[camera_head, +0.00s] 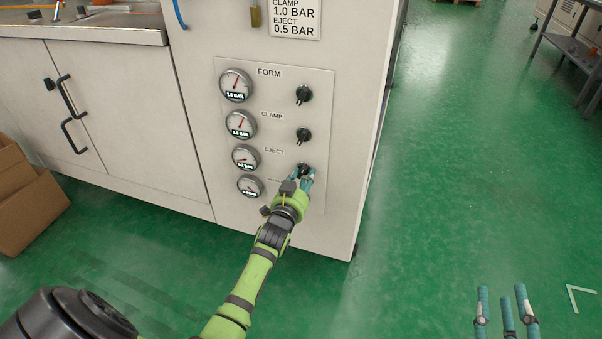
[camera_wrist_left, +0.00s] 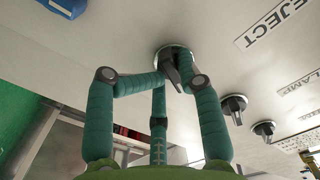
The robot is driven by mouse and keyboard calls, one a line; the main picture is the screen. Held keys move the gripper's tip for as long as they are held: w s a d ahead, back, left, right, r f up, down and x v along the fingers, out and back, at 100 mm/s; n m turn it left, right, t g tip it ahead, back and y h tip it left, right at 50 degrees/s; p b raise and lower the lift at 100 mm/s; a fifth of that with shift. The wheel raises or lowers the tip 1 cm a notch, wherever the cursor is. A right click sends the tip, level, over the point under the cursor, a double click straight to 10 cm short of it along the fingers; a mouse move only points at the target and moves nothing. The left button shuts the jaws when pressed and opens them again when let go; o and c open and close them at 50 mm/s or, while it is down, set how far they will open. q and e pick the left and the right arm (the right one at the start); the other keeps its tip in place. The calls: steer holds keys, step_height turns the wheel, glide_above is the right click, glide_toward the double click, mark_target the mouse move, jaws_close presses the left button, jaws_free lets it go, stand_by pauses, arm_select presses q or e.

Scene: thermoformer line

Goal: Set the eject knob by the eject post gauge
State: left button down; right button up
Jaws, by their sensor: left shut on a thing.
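The eject knob (camera_head: 304,168) is the lowest of three black knobs on the panel, to the right of the EJECT label. My left gripper (camera_head: 305,175) is shut on it; in the left wrist view its teal fingers close around the black knob (camera_wrist_left: 173,72). The eject gauge (camera_head: 245,157) is left of the knob; its small readout is too blurred to read surely. A placard (camera_head: 295,18) above reads CLAMP 1.0 BAR and EJECT 0.5 BAR. My right gripper (camera_head: 507,310) is at the bottom right, its fingers apart and empty, over the floor.
The form gauge (camera_head: 236,85) and clamp gauge (camera_head: 240,124) are above, with the form knob (camera_head: 303,95) and clamp knob (camera_head: 303,136). A smaller gauge (camera_head: 250,186) is below. A cardboard box (camera_head: 30,210) is at left.

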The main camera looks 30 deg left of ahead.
arm_select(q)
steer(key=shift+w+d+r+n+t+p, duration=0.15)
steer(key=shift+d+r+n+p, duration=0.05)
steer(key=shift+r+n, duration=0.25)
steer(key=shift+w+d+r+n+t+p, duration=0.2)
steer(key=shift+r+n, duration=0.15)
steer(key=shift+r, duration=0.2)
steer(key=shift+f+n, duration=0.1)
steer(key=shift+n, duration=0.2)
steer(key=shift+r+n+p, duration=0.2)
steer(key=shift+n+p, duration=0.5)
steer(key=shift+n, duration=0.3)
steer(key=c, duration=1)
jaws_free()
steer(key=shift+f, duration=0.1)
steer(key=o, duration=0.4)
steer(key=shift+s+d, duration=0.1)
steer(key=shift+s+f, duration=0.1)
steer(key=shift+f, duration=0.15)
steer(key=v, duration=1.2)
steer(key=shift+r, duration=0.3)
